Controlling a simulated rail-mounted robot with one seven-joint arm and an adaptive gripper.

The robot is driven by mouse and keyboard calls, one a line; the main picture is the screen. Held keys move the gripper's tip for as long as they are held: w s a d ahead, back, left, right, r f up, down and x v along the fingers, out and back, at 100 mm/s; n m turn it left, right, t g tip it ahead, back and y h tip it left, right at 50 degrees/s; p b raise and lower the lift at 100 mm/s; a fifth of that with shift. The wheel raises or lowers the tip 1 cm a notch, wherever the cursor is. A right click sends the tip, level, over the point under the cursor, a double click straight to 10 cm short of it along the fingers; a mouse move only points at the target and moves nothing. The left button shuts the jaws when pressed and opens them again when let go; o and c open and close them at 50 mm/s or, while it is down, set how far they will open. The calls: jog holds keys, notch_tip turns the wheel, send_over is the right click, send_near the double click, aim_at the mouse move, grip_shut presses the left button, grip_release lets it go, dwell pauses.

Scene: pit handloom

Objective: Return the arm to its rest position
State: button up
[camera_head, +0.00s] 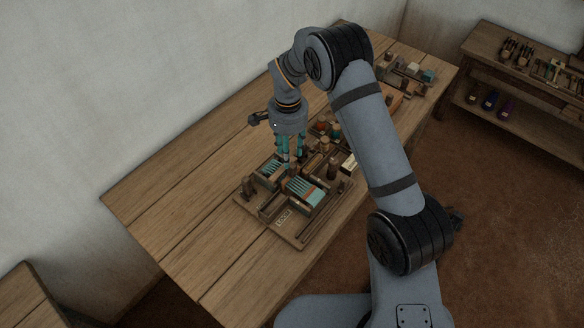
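My arm reaches out from the lower right of the head view and bends down over the wooden table (195,170). My gripper (290,160) points down with its teal fingers over the back part of a wooden tray (303,240). The fingers are small here and overlap the things behind them. I cannot tell whether they are apart or closed, whether they hold anything, or whether they touch the tray.
The tray holds pieces with teal threads (306,190) and small wooden parts. Several spools and blocks stand behind it, partly hidden by my arm. Another tray (405,82) sits at the table's far end. A shelf bench (500,48) stands at upper right. The table's left part is bare.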

jog(key=shift+f, duration=0.15)
notch_tip(320, 180, down, 6)
jog(key=b, duration=0.2)
jog(key=shift+w+a+b, duration=0.25)
jog(key=shift+a+b, duration=0.1)
jog(key=shift+f, duration=0.1)
